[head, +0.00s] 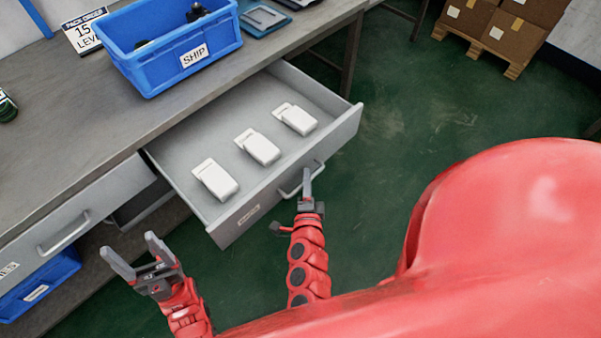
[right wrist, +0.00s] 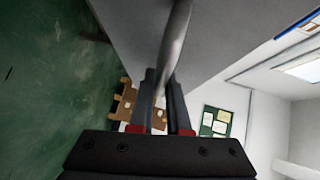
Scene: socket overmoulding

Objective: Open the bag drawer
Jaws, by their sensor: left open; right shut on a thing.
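The grey bag drawer (head: 225,204) is pulled out from under the workbench. Three white folded bags (head: 259,147) lie inside it in a row. Its bar handle (head: 290,187) is on the front panel. My right gripper (head: 307,180) is shut on this handle; in the right wrist view the metal bar (right wrist: 176,40) runs between the fingers (right wrist: 160,95). My left gripper (head: 133,255) is open and empty, in front of the bench, left of the drawer.
A second drawer (head: 100,201) with its own handle is to the left. A blue SHIP bin (head: 150,73) stands on the bench (head: 60,130). A lower blue bin (head: 50,279) is at the left. Cartons (head: 505,30) sit on a pallet at the back right. Green floor right of the drawer is clear.

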